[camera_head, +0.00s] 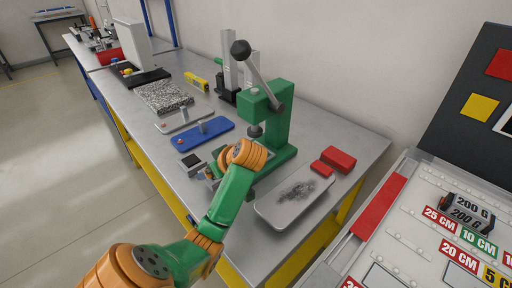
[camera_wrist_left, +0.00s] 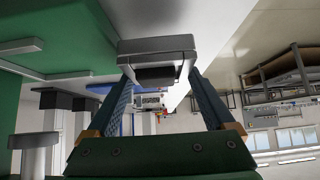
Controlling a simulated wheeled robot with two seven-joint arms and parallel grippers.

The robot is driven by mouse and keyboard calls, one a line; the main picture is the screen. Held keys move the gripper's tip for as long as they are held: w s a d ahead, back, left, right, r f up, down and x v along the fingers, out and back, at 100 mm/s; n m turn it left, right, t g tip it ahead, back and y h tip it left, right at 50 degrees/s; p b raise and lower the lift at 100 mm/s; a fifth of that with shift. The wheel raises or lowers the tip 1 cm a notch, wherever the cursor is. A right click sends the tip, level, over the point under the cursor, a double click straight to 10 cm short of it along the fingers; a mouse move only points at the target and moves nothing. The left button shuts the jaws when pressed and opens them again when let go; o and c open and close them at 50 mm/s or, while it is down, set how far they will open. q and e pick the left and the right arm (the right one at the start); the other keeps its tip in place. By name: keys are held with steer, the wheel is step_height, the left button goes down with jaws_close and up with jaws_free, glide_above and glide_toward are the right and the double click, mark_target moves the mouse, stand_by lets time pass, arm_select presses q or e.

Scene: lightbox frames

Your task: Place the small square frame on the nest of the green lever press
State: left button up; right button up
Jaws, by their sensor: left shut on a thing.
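The green lever press (camera_head: 278,125) stands on the grey bench, with a dark ball on its raised lever. The press's green body also fills the upper left of the left wrist view (camera_wrist_left: 60,35). My left gripper (camera_head: 205,168) is beside the press, on its left. It is shut on the small square frame (camera_head: 192,161), which has a pale rim and a dark middle. The frame also shows between the fingertips in the left wrist view (camera_wrist_left: 157,48). The arm hides the front of the press base, and I cannot make out the nest. My right gripper is not in view.
A blue tray (camera_head: 213,133) lies behind the gripper, and a pale tray with dark marks (camera_head: 270,212) lies in front of the press. Red blocks (camera_head: 338,159) sit to the right. A grey foam slab (camera_head: 163,96) and a yellow block (camera_head: 197,82) are further back.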

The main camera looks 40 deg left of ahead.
arm_select(q)
steer(key=w, duration=0.3)
steer(key=w+b, duration=0.1)
steer(key=w, duration=0.2)
steer(key=w+b, duration=0.1)
steer(key=w, duration=0.2)
steer(key=shift+d, duration=0.35)
steer(key=shift+w+d, duration=0.1)
steer(key=shift+w, duration=1)
steer(key=shift+w+d, duration=0.15)
steer(key=shift+w, duration=1.5)
steer(key=shift+p, duration=0.4)
steer(key=shift+f, duration=0.25)
steer(key=o, duration=1.4)
steer(key=shift+s, duration=0.1)
